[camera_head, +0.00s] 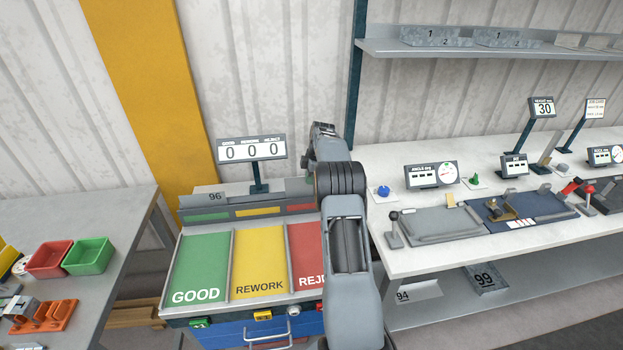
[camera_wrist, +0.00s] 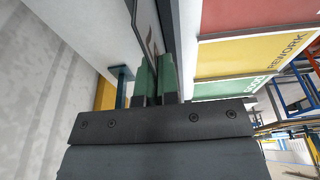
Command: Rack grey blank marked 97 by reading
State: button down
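My gripper (camera_wrist: 157,75) has green-padded fingers close together on a thin grey blank (camera_wrist: 147,25), its edge between them in the wrist view; no number on it can be read. In the head view my arm hides the fingers, and a grey plate (camera_head: 298,187) shows just left of the arm, behind the red REJECT lane. A grey blank marked 96 (camera_head: 207,198) stands in the slot behind the green GOOD lane. Blanks marked 94 (camera_head: 418,293) and 99 (camera_head: 485,278) lie on the lower shelf at right. I can read no 97.
The sorting stand has green (camera_head: 200,262), yellow (camera_head: 258,255) and red lanes, all empty where visible. A counter display (camera_head: 252,150) reading 0 0 0 rises behind it. The bender bench (camera_head: 420,262) stands close at right, with red and green bins (camera_head: 88,256) at left.

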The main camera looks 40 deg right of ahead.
jog(key=shift+f+b, duration=0.9)
jog(key=shift+f, duration=0.6)
jog(key=c, duration=1.3)
grip_release()
jog(key=r, duration=0.4)
jog(key=s+d+r, duration=0.1)
jog(key=r, duration=0.4)
jog(key=d+r, duration=0.1)
jog(key=r, duration=0.3)
jog(key=shift+s+d+r, duration=0.15)
jog(key=shift+d+r, duration=0.1)
jog(key=shift+r, duration=0.05)
